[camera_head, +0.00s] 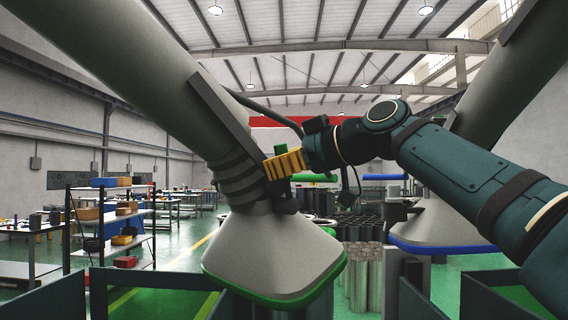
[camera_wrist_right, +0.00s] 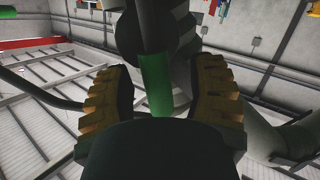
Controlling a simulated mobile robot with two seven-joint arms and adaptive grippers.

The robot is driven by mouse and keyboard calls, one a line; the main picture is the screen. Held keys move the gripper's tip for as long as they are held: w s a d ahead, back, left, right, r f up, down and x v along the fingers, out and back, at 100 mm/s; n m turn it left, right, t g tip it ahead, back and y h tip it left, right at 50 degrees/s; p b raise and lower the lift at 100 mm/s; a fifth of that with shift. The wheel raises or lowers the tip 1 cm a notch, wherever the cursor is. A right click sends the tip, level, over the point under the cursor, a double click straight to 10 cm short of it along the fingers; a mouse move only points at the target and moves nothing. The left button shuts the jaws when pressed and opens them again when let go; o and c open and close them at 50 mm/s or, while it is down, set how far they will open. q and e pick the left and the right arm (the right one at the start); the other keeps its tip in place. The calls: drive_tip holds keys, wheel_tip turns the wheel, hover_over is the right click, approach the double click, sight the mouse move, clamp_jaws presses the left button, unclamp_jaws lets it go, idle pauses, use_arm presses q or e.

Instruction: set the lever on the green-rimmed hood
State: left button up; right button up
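The green-rimmed hood (camera_head: 275,252) hangs at centre left in the head view, its wide mouth facing down below a ribbed grey neck. My right gripper (camera_head: 285,164), with yellow-and-black fingers, reaches in from the right at the neck. In the right wrist view my right gripper (camera_wrist_right: 162,80) is open. The green lever (camera_wrist_right: 156,84) shows between its two fingers, with a gap on each side. A dark round part sits behind the lever. My left gripper is not in view.
A blue-rimmed hood (camera_head: 440,232) hangs at the right, behind my right arm. Several metal cylinders (camera_head: 365,275) stand below between the hoods. A shelf rack (camera_head: 110,225) with bins stands at the left. A dark hose runs beside the green-rimmed hood's neck.

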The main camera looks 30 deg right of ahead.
drive_tip(key=v, duration=1.2)
drive_tip(key=shift+f, duration=0.1)
idle(0.4)
